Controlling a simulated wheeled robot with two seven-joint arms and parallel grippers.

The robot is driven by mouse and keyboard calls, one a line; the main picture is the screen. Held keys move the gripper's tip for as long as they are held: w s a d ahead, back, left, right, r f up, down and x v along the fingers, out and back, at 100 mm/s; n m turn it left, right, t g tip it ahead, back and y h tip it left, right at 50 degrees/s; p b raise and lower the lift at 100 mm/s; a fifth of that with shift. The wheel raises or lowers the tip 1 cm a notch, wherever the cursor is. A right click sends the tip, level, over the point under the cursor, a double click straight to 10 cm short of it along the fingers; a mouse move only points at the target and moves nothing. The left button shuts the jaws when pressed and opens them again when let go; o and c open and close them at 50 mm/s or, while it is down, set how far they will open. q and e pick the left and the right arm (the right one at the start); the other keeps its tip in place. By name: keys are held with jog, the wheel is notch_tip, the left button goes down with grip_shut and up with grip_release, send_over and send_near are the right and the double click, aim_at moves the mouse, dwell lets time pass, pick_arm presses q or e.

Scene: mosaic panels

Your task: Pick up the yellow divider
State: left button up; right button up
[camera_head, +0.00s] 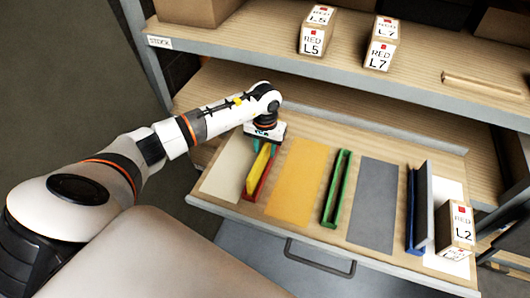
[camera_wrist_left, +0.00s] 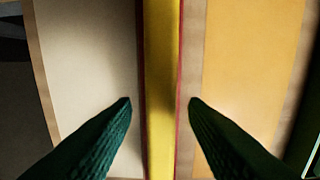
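The yellow divider (camera_head: 257,172) stands on edge in a narrow red holder (camera_head: 266,180) at the left of the pulled-out drawer. My left gripper (camera_head: 264,148) points down over its far end. In the left wrist view the yellow divider (camera_wrist_left: 160,60) runs lengthwise up the picture, with thin red edges of the holder beside it. The dark green fingers of my left gripper (camera_wrist_left: 160,102) are open, one on each side of the divider, with a gap on both sides. My right gripper is in neither view.
The drawer (camera_head: 330,243) also holds a yellow panel (camera_head: 299,180), a green holder (camera_head: 337,190), a grey panel (camera_head: 373,201), and a blue holder (camera_head: 411,212) with a grey divider (camera_head: 424,200). A box marked L2 (camera_head: 461,222) stands at its right. A shelf (camera_head: 270,45) with boxes overhangs behind.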

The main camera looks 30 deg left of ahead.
pick_arm(q)
jog(key=shift+f, duration=0.1)
jog(key=shift+c, duration=0.2)
grip_shut()
